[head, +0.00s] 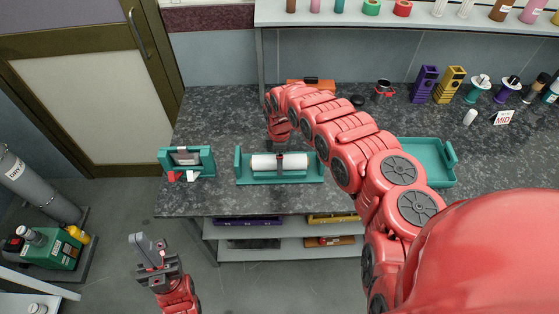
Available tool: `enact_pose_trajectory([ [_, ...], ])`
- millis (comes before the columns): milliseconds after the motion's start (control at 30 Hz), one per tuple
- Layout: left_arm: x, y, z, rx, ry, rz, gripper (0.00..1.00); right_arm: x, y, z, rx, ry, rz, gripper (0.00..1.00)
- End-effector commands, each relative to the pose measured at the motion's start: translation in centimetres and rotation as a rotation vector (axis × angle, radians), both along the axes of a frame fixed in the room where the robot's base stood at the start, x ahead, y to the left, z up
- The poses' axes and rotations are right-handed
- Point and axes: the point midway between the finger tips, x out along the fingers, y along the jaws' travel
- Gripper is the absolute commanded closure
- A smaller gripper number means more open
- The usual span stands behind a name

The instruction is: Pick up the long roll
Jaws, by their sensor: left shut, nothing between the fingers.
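The long white roll (265,163) lies level in a teal cradle (241,170) near the front edge of the dark counter. A dark piece crosses its middle. My right arm reaches over the counter and its wrist (280,129) bends down just behind the roll. The right gripper's fingers do not show clearly, and I cannot tell whether they touch the roll. My left gripper (150,250) is shut and empty, low in front of the counter at the left, well apart from the roll.
A smaller teal holder (202,158) with red and white parts stands left of the cradle. A teal tray (440,180) lies to the right, partly behind my arm. Purple (424,84) and yellow (449,85) racks stand at the back right. A shelf (330,14) overhangs the back.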

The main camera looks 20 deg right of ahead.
Motion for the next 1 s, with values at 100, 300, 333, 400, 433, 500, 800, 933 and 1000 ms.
enact_pose_trajectory([
  [100, 0.00, 0.01, 0.10, 0.000, 0.000, 0.000, 1.00, -0.04, -0.14, -0.43, -0.002, 0.001, -0.001, 0.00],
  [300, 0.00, 0.00, 0.05, 0.000, 0.000, 0.000, 1.00, -0.11, -0.21, -0.58, -0.004, 0.002, -0.002, 0.00],
  [333, 0.00, 0.00, 0.04, 0.000, 0.000, 0.000, 1.00, -0.13, -0.20, -0.60, -0.003, 0.003, -0.002, 0.02],
  [400, 0.00, 0.00, 0.03, 0.000, 0.000, 0.000, 1.00, -0.16, -0.20, -0.64, -0.003, 0.004, -0.002, 0.15],
  [433, 0.00, 0.00, 0.02, 0.000, 0.000, 0.000, 1.00, -0.15, -0.20, -0.64, -0.003, 0.003, -0.002, 0.20],
  [500, -0.01, 0.00, 0.01, 0.000, 0.000, 0.000, 1.00, -0.16, -0.21, -0.66, -0.003, 0.003, -0.002, 0.33],
  [800, 0.00, 0.00, -0.01, 0.000, 0.000, 0.000, 1.00, -0.14, -0.23, -0.71, -0.004, 0.002, -0.002, 0.87],
  [933, 0.00, 0.00, -0.02, 0.000, 0.000, 0.000, 1.00, -0.17, -0.22, -0.74, -0.003, 0.003, -0.002, 1.00],
  [1000, 0.00, 0.00, -0.01, 0.000, 0.000, 0.000, 1.00, -0.18, -0.22, -0.73, -0.003, 0.003, -0.002, 1.00],
])
